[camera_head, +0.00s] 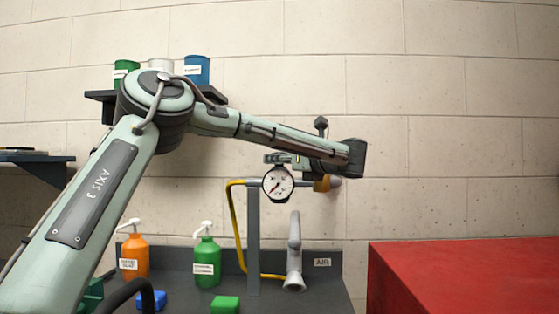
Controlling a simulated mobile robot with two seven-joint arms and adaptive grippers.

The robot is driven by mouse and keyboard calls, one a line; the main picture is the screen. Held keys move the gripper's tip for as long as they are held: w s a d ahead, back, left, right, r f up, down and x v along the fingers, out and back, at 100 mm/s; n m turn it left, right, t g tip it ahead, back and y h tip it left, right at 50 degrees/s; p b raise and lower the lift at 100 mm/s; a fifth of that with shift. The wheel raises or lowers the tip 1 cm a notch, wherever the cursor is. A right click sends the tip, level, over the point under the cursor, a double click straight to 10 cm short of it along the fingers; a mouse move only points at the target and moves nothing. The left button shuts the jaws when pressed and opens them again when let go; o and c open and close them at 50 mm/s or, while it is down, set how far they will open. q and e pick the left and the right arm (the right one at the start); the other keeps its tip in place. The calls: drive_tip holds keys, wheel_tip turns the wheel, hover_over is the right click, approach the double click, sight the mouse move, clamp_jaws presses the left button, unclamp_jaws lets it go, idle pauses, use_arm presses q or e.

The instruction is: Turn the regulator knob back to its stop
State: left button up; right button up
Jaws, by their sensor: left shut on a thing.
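The regulator shows a round white pressure gauge (278,183) with a dark rim, mounted on a grey pipe above the dark bench. A brass-coloured fitting (322,184) sits at its right. My left arm comes in from the left, and its forearm passes over the regulator to a dark wrist at the right. My left gripper (284,159) is just above the gauge, small and partly hidden by the forearm. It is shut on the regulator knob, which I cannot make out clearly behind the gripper. The gauge's fine markings are too small to read. My right gripper is not in view.
A yellow hose (239,235) bends down beside the grey post. A grey nozzle (294,255) stands near the AIR label (322,262). An orange bottle (135,257) and a green bottle (207,262) stand left. A red surface (460,275) fills the lower right.

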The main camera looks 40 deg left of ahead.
use_arm(q)
drive_tip(key=shift+r, duration=0.2)
drive_tip(key=o, duration=1.2)
drive_tip(key=shift+f, duration=0.1)
wheel_tip(320, 180, up, 10)
drive_tip(key=shift+f, duration=0.1)
